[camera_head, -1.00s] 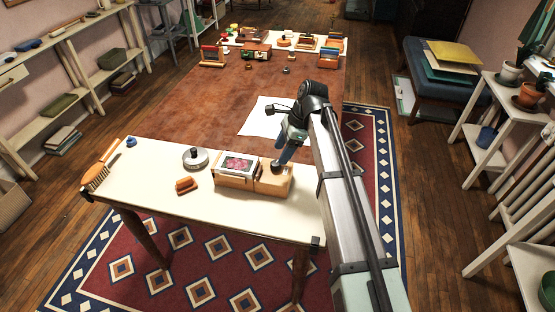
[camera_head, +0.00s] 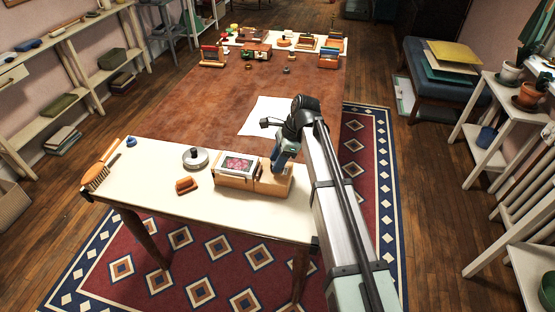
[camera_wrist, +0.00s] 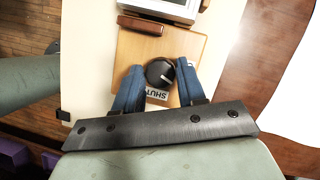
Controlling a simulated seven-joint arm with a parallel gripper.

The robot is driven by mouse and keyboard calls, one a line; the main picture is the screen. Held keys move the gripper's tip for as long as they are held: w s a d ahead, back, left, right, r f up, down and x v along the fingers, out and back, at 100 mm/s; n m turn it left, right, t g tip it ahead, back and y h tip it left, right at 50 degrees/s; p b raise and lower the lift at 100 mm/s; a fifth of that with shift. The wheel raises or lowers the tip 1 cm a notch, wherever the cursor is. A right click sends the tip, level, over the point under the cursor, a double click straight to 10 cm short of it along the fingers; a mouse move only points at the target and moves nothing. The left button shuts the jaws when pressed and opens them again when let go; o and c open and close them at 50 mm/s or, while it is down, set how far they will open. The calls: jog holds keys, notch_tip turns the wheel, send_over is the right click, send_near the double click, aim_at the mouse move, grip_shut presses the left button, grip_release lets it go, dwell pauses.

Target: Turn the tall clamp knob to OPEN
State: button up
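The clamp knob (camera_wrist: 160,73) is round and black with a pale pointer line. In the wrist view it sits on a light wooden block, and a white label reading SHUT (camera_wrist: 157,94) lies just below it. The pointer slants toward the lower right. My gripper (camera_wrist: 160,70) has its two blue fingers on either side of the knob, very close to it; I cannot tell whether they touch it. In the head view my gripper (camera_head: 280,163) is down at the right end of the wooden block (camera_head: 266,184) and hides the knob.
A framed picture (camera_head: 238,164) sits on the block's left part. A round metal object (camera_head: 195,158), a small orange-brown block (camera_head: 187,186) and a brush (camera_head: 98,172) are on the cream table (camera_head: 150,190). A white sheet (camera_head: 263,113) lies beyond.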

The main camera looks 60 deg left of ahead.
jog(key=c, duration=0.6)
jog(key=shift+o, duration=0.2)
jog(key=shift+a+n+h, duration=0.2)
jog(key=shift+n+h, duration=0.2)
jog(key=shift+n, duration=0.6)
jog(key=shift+n+g+h, duration=0.3)
jog(key=shift+n+h, duration=0.1)
jog(key=shift+n, duration=0.9)
jog(key=o, duration=1)
jog(key=v, duration=1.4)
